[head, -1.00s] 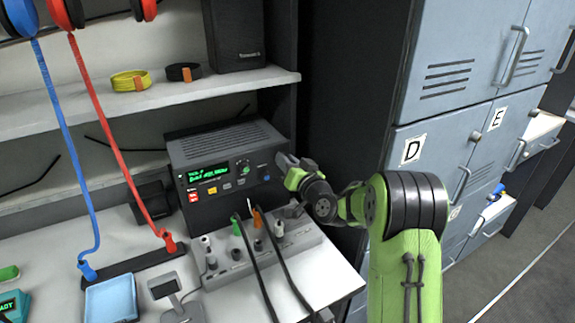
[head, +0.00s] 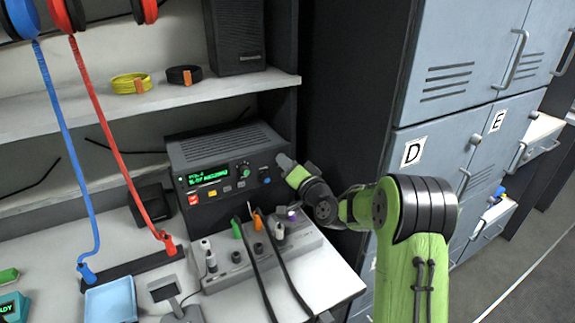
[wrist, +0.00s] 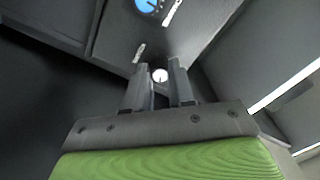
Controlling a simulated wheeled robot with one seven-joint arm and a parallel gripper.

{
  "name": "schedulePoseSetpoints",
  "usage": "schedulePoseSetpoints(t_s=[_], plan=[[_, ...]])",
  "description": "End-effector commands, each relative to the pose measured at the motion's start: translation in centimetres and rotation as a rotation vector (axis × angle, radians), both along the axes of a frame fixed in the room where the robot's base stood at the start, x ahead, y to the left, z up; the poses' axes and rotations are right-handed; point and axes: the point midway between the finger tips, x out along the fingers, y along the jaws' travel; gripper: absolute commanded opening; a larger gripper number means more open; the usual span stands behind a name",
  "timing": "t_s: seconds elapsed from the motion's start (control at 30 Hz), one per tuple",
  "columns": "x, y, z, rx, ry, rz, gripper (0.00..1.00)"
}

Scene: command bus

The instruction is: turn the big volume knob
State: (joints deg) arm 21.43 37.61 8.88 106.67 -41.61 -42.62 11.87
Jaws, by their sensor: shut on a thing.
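The radio unit (head: 225,145) is a dark box with a green-lit display, standing on the bench below the shelf. Its front has a green-marked knob (head: 245,169) and a blue knob (head: 266,169); the blue one also shows at the top of the wrist view (wrist: 148,4). My gripper (head: 284,162) is at the right end of this front and covers that part in the head view. In the wrist view my gripper's fingers (wrist: 157,72) stand on either side of a small round white-faced knob (wrist: 160,75), shut on it. Its sides are mostly hidden by the fingers.
A grey box (head: 235,275) with cables and several plugs or knobs lies in front of the radio. A speaker (head: 236,38) stands on the shelf (head: 60,122) above. Blue-grey lockers (head: 465,60) are to the right. Red and blue cables hang at the left.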

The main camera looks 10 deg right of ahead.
Motion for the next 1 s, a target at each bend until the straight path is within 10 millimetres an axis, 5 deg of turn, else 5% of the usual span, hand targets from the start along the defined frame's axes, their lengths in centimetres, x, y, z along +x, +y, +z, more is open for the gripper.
schedulePoseSetpoints(t_s=[0.2, 0.23, 0.37, 0.73, 1.0], plan=[[0.0, 0.0, 0.0, -0.001, 0.000, -0.001, 0.00], [0.0, 0.0, 0.0, -0.001, 0.000, -0.001, 0.28], [0.0, 0.0, 0.0, -0.001, 0.000, -0.001, 0.48], [-0.9, -0.4, -0.1, -0.002, 0.000, -0.002, 0.49], [-7.7, -2.3, -0.4, 0.000, 0.002, -0.007, 0.49]])
